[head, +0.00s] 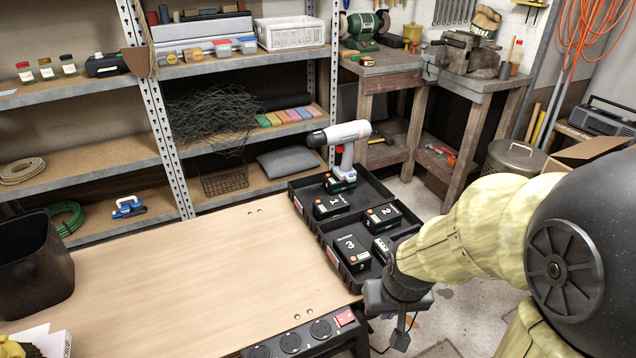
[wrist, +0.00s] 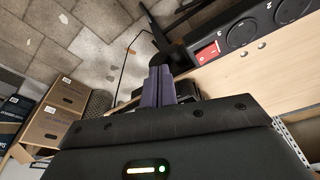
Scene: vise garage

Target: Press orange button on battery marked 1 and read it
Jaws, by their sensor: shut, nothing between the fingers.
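The battery marked 1 (head: 332,206) is a black block with a white 1 on top. It lies in a black tray (head: 297,196) on the workbench, in front of the cordless drill. Batteries marked 2 (head: 383,216) and 3 (head: 352,253) sit nearer in the tray, with another battery partly hidden by my arm. My gripper (wrist: 160,85) is shut and empty in the wrist view. In the head view my gripper (head: 398,298) is at the bench's right edge, right of and nearer than battery 1, apart from it.
The white drill (head: 342,140) stands upright at the tray's back. A power strip (head: 290,342) with a red switch runs along the bench's front edge; it shows in the wrist view (wrist: 240,40). A black bin (head: 35,265) is at left. The bench top's middle is clear.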

